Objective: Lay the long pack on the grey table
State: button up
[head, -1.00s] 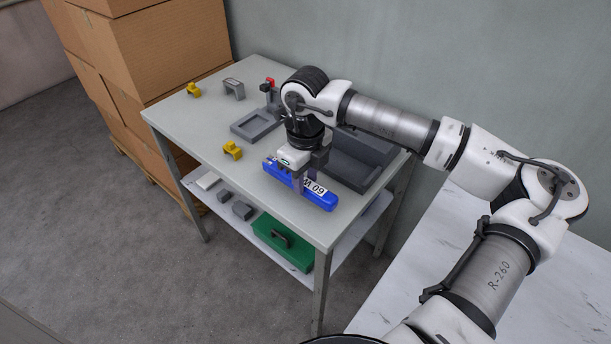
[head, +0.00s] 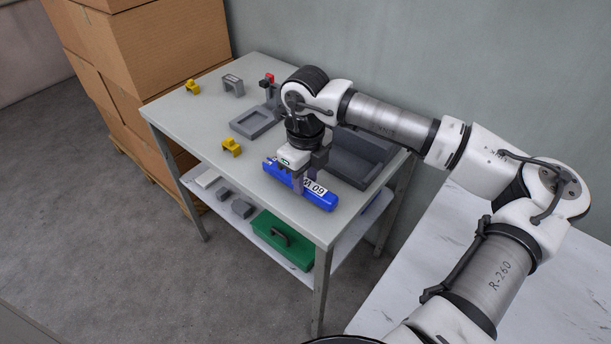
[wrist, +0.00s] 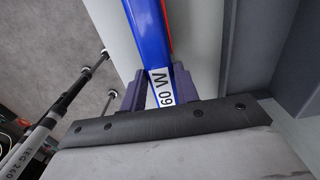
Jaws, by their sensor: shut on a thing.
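The long pack (head: 318,195) is blue with a white label and lies level at the front right part of the grey table (head: 205,127). In the head view I cannot tell whether it touches the table top or is just above it. My gripper (head: 298,183) is over the pack, pointing down, with its fingers shut across it. In the wrist view the pack (wrist: 146,28) runs up between the two dark fingers of my gripper (wrist: 160,92), and a thin red strip shows along one side.
A dark grey open bin (head: 360,160) stands behind the pack. A grey tray fixture (head: 258,122), yellow brackets (head: 231,147) and a grey bracket (head: 233,86) stand further left. A green case (head: 283,240) is on the lower shelf. Stacked cartons (head: 165,45) stand left.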

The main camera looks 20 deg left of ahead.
jog(key=shift+f+b, duration=0.5)
dwell(0.4)
jog(key=o, duration=1.2)
